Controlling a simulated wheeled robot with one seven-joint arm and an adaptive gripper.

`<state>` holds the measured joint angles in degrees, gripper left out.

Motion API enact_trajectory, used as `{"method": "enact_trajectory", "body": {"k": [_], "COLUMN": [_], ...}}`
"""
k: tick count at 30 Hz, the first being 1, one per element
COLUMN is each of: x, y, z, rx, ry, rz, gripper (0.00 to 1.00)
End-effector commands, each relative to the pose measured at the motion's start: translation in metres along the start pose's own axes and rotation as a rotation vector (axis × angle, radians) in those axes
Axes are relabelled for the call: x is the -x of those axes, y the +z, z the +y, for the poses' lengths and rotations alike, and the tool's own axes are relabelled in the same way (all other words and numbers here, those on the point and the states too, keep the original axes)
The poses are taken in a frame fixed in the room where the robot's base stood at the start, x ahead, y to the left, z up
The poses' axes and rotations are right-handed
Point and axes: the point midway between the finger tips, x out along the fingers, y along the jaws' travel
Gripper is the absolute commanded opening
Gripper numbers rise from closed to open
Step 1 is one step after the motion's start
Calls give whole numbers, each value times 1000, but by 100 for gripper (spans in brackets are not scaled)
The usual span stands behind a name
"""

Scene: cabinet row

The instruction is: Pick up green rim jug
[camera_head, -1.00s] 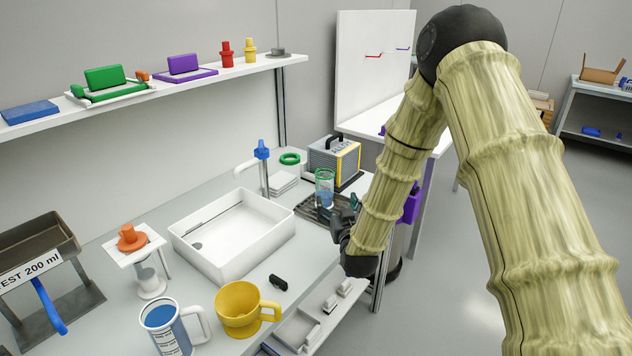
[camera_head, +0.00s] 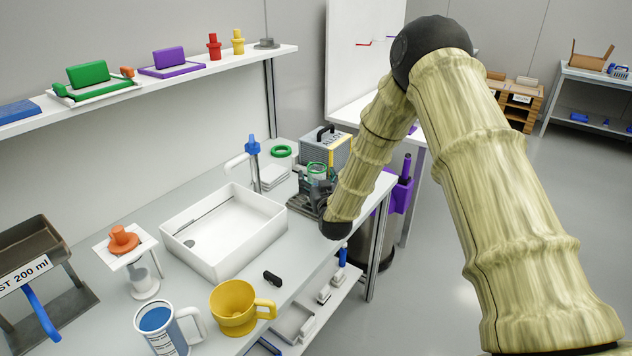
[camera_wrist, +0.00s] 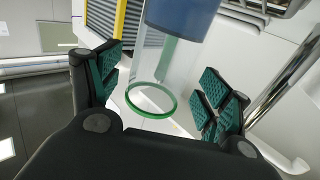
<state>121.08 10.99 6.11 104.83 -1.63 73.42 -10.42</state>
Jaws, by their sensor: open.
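The green rim jug (camera_head: 317,169) is a clear vessel with a green rim, standing at the far right end of the counter. In the wrist view the jug (camera_wrist: 186,62) shows its rim toward my palm and blue content farther off. My gripper (camera_head: 322,192) is beside it in the head view and hides its lower part. In the wrist view my gripper (camera_wrist: 165,80) is open, with green-padded fingers to the left and right of the jug. I cannot tell whether a finger touches the glass.
A grey and yellow device (camera_head: 334,147) stands close behind the jug. A green ring (camera_head: 282,151) and white slabs (camera_head: 272,181) lie to its left, near the blue tap (camera_head: 253,146). The white basin (camera_head: 222,235) and yellow mug (camera_head: 238,308) are nearer.

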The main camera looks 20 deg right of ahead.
Motion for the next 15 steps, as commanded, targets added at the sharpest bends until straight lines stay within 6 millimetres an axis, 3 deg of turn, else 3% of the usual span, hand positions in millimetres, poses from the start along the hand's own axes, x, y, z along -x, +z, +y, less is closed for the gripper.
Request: {"method": "enact_trajectory", "body": {"k": [4, 13, 15], "x": [-14, -17, -17], "y": [-1, 0, 0], "z": [1, 1, 1], "rx": [0, 0, 0], "ry": [1, 1, 1], "rz": [2, 0, 0], "gripper": [78, 78, 65]}}
